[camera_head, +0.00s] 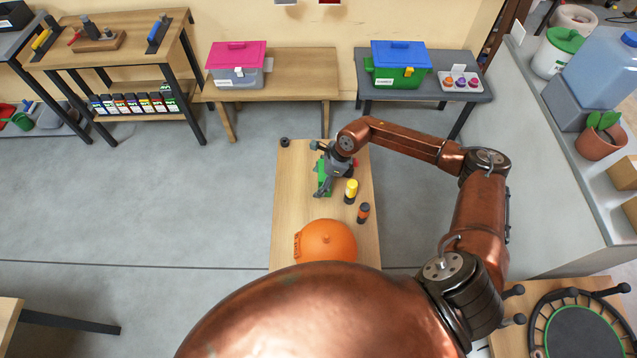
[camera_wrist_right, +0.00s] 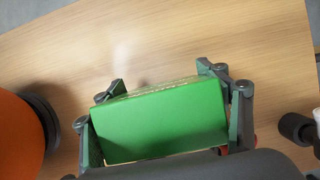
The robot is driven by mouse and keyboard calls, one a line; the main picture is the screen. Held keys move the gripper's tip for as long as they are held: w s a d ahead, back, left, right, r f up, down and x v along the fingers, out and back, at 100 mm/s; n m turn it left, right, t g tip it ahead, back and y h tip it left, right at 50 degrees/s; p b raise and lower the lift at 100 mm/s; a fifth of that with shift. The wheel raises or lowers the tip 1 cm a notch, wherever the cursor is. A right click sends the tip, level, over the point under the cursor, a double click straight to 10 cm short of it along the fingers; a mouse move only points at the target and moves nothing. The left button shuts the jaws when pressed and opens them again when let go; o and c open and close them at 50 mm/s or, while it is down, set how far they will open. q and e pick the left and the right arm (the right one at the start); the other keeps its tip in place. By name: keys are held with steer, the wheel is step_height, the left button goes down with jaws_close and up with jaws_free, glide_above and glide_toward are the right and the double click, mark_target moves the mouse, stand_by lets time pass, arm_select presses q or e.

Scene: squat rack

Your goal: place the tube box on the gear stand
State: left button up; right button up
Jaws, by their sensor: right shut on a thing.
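The green box (camera_head: 325,172), which I take to be the tube box, is at the wooden bench (camera_head: 290,215) in the middle. My right gripper (camera_head: 323,178) is shut on it. In the right wrist view, the fingers of my right gripper (camera_wrist_right: 162,105) clasp the opposite ends of the green box (camera_wrist_right: 160,122). I cannot tell whether the box touches the bench top. No stand is clearly labelled as the gear stand; a grey table (camera_head: 425,95) and a wooden table (camera_head: 300,65) stand at the back. My left gripper is not in view.
An orange round object (camera_head: 327,240), a yellow-topped cylinder (camera_head: 351,191) and an orange-banded cylinder (camera_head: 364,212) are on the bench. The grey table holds a blue-lidded green case (camera_head: 400,65) and a small tray (camera_head: 461,82). A pink-lidded case (camera_head: 237,62) occupies the wooden table's left; its right is clear.

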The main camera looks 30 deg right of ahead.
steer(key=shift+f, duration=0.95)
steer(key=o, duration=1.4)
steer(key=shift+r, duration=0.1)
steer(key=v, duration=1.2)
